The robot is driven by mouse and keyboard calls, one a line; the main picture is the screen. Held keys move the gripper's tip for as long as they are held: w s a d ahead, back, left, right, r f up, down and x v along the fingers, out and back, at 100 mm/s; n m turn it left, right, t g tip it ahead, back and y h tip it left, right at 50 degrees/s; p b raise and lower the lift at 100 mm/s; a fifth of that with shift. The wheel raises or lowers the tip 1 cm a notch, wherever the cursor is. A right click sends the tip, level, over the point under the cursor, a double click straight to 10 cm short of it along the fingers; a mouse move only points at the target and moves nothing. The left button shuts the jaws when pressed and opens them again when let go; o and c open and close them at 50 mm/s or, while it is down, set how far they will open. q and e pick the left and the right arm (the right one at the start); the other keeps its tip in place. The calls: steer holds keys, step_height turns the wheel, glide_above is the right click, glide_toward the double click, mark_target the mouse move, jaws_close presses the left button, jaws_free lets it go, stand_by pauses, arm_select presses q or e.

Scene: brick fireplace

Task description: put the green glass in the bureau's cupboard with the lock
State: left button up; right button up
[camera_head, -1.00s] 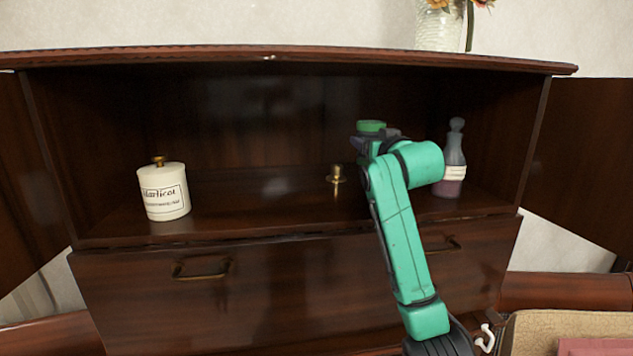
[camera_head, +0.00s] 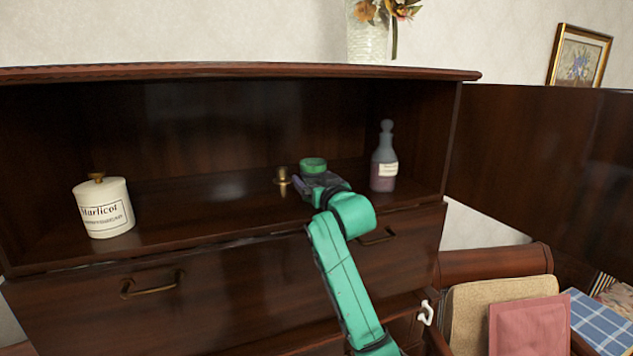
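The green glass (camera_head: 313,165) is at my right gripper (camera_head: 316,181), inside the open cupboard of the dark wooden bureau (camera_head: 210,252). Only its upper part shows above the gripper, which appears shut on it; the fingertips are partly hidden. The glass is low, near the cupboard floor, but I cannot tell whether it touches. A small brass lock (camera_head: 282,178) stands on the cupboard floor just left of the glass. My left gripper is not in view.
A white lidded jar (camera_head: 104,212) stands at the cupboard's left, and a stoppered bottle (camera_head: 384,160) at its right. The open right door (camera_head: 540,170) spreads outward. A vase (camera_head: 367,35) stands on top. The cupboard floor between jar and lock is clear.

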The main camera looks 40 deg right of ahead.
steer(key=shift+s+f, duration=0.1)
steer(key=shift+s, duration=0.1)
steer(key=b+v, duration=0.5)
steer(key=v, duration=0.6)
steer(key=shift+s, duration=0.15)
